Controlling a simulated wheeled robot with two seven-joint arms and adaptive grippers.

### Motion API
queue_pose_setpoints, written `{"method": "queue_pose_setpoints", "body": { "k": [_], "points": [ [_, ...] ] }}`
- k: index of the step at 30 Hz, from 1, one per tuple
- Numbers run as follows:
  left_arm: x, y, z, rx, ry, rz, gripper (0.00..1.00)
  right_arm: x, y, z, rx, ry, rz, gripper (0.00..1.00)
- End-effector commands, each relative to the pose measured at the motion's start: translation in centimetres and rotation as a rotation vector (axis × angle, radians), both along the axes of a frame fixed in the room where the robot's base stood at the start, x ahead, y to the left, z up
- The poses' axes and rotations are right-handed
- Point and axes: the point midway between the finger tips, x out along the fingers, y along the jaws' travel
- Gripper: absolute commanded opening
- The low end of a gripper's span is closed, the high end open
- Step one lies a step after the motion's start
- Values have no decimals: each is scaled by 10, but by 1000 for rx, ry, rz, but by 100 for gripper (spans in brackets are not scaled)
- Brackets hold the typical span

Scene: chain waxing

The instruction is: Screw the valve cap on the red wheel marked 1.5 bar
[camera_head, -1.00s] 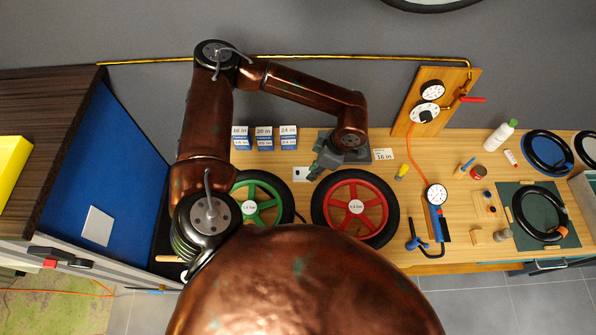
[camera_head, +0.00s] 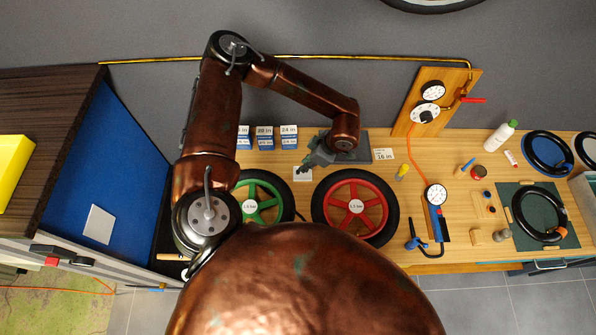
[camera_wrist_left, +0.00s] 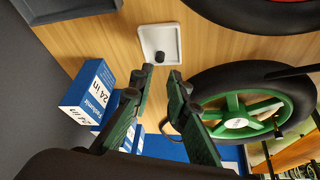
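The red wheel (camera_head: 328,208), its hub label reading about 1.5 bar, lies on the bench in the head view. A small black valve cap (camera_wrist_left: 159,57) sits in a white square dish (camera_wrist_left: 173,38) in the left wrist view. The dish (camera_head: 302,175) also shows in the head view, left of the red wheel. My left gripper (camera_wrist_left: 162,72) is open and empty, its fingertips close to the dish and just short of the cap in the wrist picture. Its fingers (camera_head: 308,166) show beside the dish in the head view. The red wheel's valve cannot be made out. My right gripper is not in view.
A green wheel (camera_head: 245,190) lies left of the red one. Blue-and-white tube boxes (camera_head: 264,141) stand behind it. A gauge inflator (camera_head: 437,212) with an orange hose lies right of the red wheel. A wooden gauge panel (camera_head: 455,88) stands at the back.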

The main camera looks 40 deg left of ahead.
Motion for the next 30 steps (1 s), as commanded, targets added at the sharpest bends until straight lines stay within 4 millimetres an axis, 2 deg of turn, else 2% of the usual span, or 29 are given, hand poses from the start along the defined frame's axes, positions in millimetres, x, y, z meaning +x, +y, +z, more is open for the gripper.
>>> {"method": "queue_pose_setpoints", "body": {
  "k": [3, 12, 22, 30],
  "points": [
    [-1, 4, -8, 0, -1, 0, 16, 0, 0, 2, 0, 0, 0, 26],
    [-1, 5, -11, 1, 0, 0, 16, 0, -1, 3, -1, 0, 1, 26],
    [-5, 19, -51, 1, 0, 2, 16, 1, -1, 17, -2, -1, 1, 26],
    [-6, 21, -58, 0, 0, 1, 16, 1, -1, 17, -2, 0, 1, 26]
  ]
}}
